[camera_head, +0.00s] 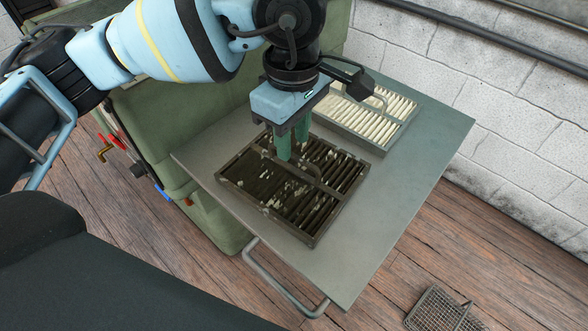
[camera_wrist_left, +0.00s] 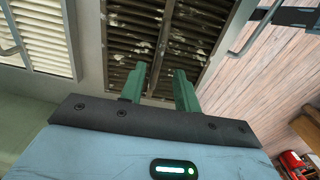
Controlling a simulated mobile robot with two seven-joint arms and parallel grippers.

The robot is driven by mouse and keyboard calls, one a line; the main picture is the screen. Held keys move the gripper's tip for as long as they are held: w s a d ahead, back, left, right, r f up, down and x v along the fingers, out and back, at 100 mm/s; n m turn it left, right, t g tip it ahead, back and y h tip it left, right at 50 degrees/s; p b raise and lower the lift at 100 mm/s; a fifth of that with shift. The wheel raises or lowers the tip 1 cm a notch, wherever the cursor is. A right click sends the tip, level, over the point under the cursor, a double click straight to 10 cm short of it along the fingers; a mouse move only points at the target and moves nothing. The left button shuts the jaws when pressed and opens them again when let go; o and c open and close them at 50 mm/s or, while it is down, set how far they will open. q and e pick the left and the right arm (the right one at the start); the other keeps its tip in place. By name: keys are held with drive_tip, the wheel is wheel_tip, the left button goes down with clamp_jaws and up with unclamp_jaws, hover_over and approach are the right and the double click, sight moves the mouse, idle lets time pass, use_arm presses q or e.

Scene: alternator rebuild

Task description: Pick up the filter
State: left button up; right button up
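A dark, dirty filter (camera_head: 317,205) with a framed, slatted face and pale debris lies on the grey table, below my left gripper. It also shows at the top of the left wrist view (camera_wrist_left: 185,32). A cleaner filter (camera_head: 377,124) with cream pleats lies behind it; part of it shows at the left of the wrist view (camera_wrist_left: 40,32). My right gripper is not in view.
The grey table (camera_head: 390,205) has free room on its right and front, with a bar handle (camera_head: 283,287) at its front edge. A green cabinet (camera_head: 205,130) stands at left. A wire basket (camera_head: 440,312) is on the wood floor. A white block wall runs behind.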

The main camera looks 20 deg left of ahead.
sight(294, 157)
use_arm(q)
drive_tip(key=shift+w+f, duration=0.15)
drive_tip(key=shift+f, duration=2.55)
clamp_jaws()
